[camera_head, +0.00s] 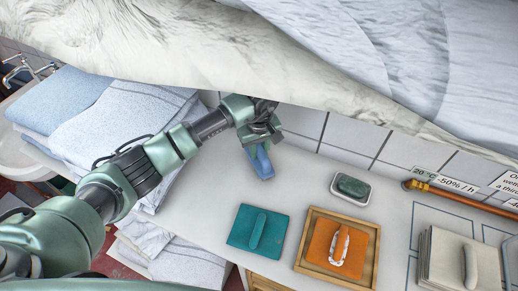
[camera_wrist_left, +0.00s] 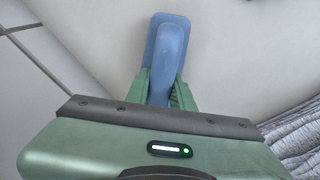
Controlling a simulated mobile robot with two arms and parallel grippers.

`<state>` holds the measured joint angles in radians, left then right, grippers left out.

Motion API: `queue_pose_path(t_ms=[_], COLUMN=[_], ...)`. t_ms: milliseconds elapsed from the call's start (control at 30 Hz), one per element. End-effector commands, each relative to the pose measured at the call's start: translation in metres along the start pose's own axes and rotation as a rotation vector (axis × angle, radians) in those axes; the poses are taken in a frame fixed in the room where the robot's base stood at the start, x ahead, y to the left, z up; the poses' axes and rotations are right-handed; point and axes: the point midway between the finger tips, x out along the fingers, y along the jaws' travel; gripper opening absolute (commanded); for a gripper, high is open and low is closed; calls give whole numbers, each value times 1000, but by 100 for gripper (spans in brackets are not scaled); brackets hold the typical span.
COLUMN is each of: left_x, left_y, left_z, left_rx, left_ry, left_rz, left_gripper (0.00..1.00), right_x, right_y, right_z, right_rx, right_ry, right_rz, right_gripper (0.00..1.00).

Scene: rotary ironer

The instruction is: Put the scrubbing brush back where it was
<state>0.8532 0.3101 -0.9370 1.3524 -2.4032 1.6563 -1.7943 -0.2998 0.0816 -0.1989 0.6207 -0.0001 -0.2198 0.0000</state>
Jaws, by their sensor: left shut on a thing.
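My left gripper (camera_head: 258,140) points down over the pale worktop, beside the tiled back wall. It is shut on a blue object with a raised handle, which I take to be the scrubbing brush (camera_head: 263,162). In the left wrist view the brush (camera_wrist_left: 170,45) sticks out past the green fingers (camera_wrist_left: 160,92), with its handle between them. I cannot tell whether the brush touches the worktop. My right gripper is not in view.
On the worktop (camera_head: 205,190) lie a teal pad (camera_head: 245,230), an orange pad (camera_head: 322,243) in a wooden tray (camera_head: 372,240), a dark green block (camera_head: 352,186) in a white dish (camera_head: 336,194) and a beige stack (camera_head: 450,260). Folded towels (camera_head: 120,120) lie left. White cloth (camera_head: 330,50) hangs above.

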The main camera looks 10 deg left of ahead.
Motion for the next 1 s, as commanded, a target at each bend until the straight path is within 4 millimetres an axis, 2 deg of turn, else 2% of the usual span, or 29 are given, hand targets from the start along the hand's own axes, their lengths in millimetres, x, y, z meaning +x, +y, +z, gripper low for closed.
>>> queue_pose_path(t_ms=[167, 200, 267, 667, 767, 1000], left_x=[4, 3, 3, -3, -16, -68], left_y=[0, 0, 0, 0, 0, 0], left_z=[0, 0, 0, 0, -2, -1], left_rx=[-1, -1, -1, 0, 1, 1], left_ry=[1, 1, 0, 0, 4, 6], left_rz=[0, 0, -1, 0, 3, 3], left_gripper=[0, 31, 45, 45, 45, 45], right_x=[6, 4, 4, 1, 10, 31], right_y=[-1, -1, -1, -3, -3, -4], right_z=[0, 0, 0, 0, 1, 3], right_rx=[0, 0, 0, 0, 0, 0], right_ry=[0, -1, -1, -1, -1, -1], right_rz=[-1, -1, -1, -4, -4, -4], right_gripper=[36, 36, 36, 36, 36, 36])
